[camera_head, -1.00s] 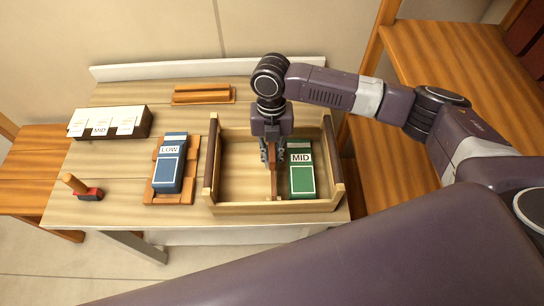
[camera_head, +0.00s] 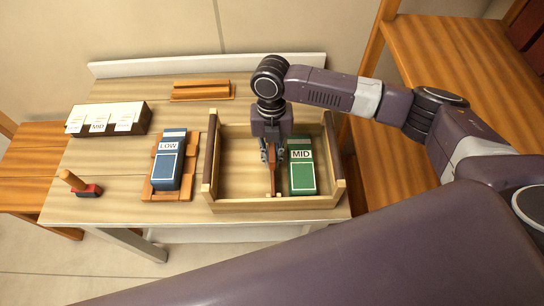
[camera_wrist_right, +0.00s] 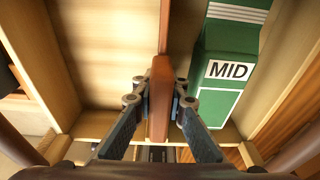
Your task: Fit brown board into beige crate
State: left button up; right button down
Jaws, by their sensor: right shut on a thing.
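The beige crate (camera_head: 262,207) stands on the table, open at the top. The brown board (camera_head: 273,182) stands on edge inside it, running front to back beside the green MID packet. In the right wrist view the board (camera_wrist_right: 159,95) sits upright between the two fingers. My right gripper (camera_head: 271,155) is shut on the board and reaches down into the crate from above; its fingers also show in the right wrist view (camera_wrist_right: 160,103). Whether the board's lower edge touches the crate floor is hard to tell. My left gripper is not in view.
The green MID packet (camera_head: 302,175) lies in the crate's right part; the left part is empty. Left of the crate, a blue LOW packet (camera_head: 168,165) rests on a wooden rack. A stamp (camera_head: 86,188), a card holder (camera_head: 122,120) and a wooden piece (camera_head: 202,90) are on the table.

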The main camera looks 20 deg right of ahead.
jog(key=shift+f, duration=0.1)
dwell(0.3)
jog(key=c, duration=1.9)
grip_release()
jog(key=r, duration=0.4)
jog(key=w+r, duration=0.1)
jog(key=r, duration=0.7)
jog(key=shift+w+d, duration=0.2)
jog(key=shift+w, duration=0.15)
jog(key=shift+s+f, duration=0.1)
jog(key=shift+f, duration=0.05)
